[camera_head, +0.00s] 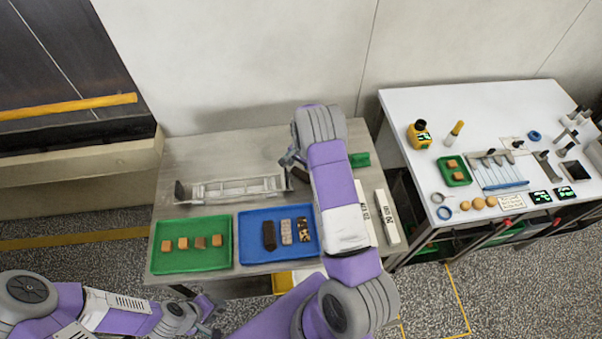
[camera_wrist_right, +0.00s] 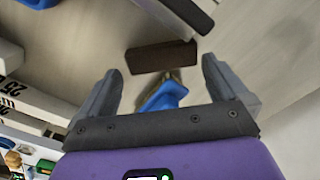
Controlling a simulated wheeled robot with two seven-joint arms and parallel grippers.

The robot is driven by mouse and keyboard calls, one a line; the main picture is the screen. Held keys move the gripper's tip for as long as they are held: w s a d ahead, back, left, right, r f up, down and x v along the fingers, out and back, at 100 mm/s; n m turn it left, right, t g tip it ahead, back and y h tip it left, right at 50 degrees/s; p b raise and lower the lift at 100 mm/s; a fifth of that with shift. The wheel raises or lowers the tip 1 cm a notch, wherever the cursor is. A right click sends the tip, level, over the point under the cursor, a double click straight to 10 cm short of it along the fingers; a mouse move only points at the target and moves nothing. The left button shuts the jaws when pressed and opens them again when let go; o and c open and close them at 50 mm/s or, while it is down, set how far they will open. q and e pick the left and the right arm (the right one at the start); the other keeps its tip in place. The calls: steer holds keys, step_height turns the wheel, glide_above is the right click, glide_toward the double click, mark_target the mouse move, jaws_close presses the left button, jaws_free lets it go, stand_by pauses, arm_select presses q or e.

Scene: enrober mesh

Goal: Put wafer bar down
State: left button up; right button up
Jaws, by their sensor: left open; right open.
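My right gripper (camera_head: 291,160) is over the back of the wooden table, by the right end of a pale metal rack (camera_head: 230,189). In the right wrist view its fingers (camera_wrist_right: 160,85) are spread and empty. A plain brown bar (camera_wrist_right: 160,57), which looks like the wafer bar, lies just beyond the fingertips and apart from them. In the head view my arm hides most of that spot. A blue tray (camera_head: 249,256) holds a dark brown bar (camera_head: 268,235) and two speckled bars (camera_head: 295,231). My left gripper (camera_head: 211,315) is low in front of the table, open and empty.
A green tray (camera_head: 190,263) with several small tan blocks stands at the table's front left. White labelled bars (camera_head: 387,217) lie right of my arm. A blue-handled tool (camera_wrist_right: 165,96) shows between my right fingers. A white table (camera_head: 480,115) with tools stands at right.

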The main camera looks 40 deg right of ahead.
step_height(320, 180, down, 2)
steer(key=shift+w+f, duration=0.1)
steer(key=shift+f, duration=0.1)
steer(key=c, duration=0.5)
steer(key=shift+r, duration=0.1)
